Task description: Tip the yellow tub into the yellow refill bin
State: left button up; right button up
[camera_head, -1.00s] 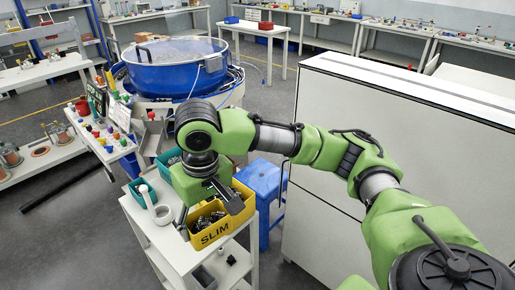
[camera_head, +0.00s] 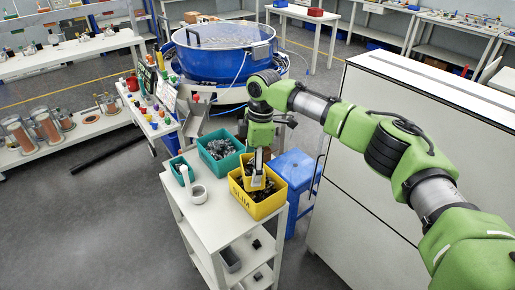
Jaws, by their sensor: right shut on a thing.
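The yellow tub (camera_head: 270,206), lettered on its front side, stands upright on the white cart with dark small parts inside. The fingers hide some of the contents and the exact grip. My left gripper is not in view.
A teal bin (camera_head: 221,157) of grey parts stands just behind the tub. A small teal box (camera_head: 180,174) and a white ring-shaped item (camera_head: 198,194) are on the white cart (camera_head: 215,220). A blue stool (camera_head: 296,168) and a tall white cabinet (camera_head: 385,150) stand to the right.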

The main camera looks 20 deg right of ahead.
jog(key=w+n, duration=0.1)
jog(key=w+d+n, duration=0.1)
jog(key=w+n, duration=0.1)
jog(key=shift+w+d+r+n+p, duration=0.3)
jog(key=shift+d+r+p, duration=0.05)
jog(key=shift+w+d+r+n+g, duration=0.15)
jog(key=shift+w+d+n+g, duration=0.15)
jog(key=shift+w+d+n, duration=0.35)
jog(key=f+t+y+b, duration=0.1)
jog(key=t+y+b, duration=0.1)
jog(key=t+b, duration=0.2)
jog(key=f+n+t+y+b, duration=0.1)
jog(key=t+y+b, duration=0.1)
jog(key=t+b, duration=0.3)
jog(key=f+t+y+b, duration=0.2)
jog(key=t+b, duration=0.2)
jog(key=t, duration=0.2)
jog(key=shift+w+a+n+b, duration=0.15)
jog(key=shift+w+n+b, duration=0.1)
jog(key=shift+w+b, duration=0.1)
dwell(1.2)
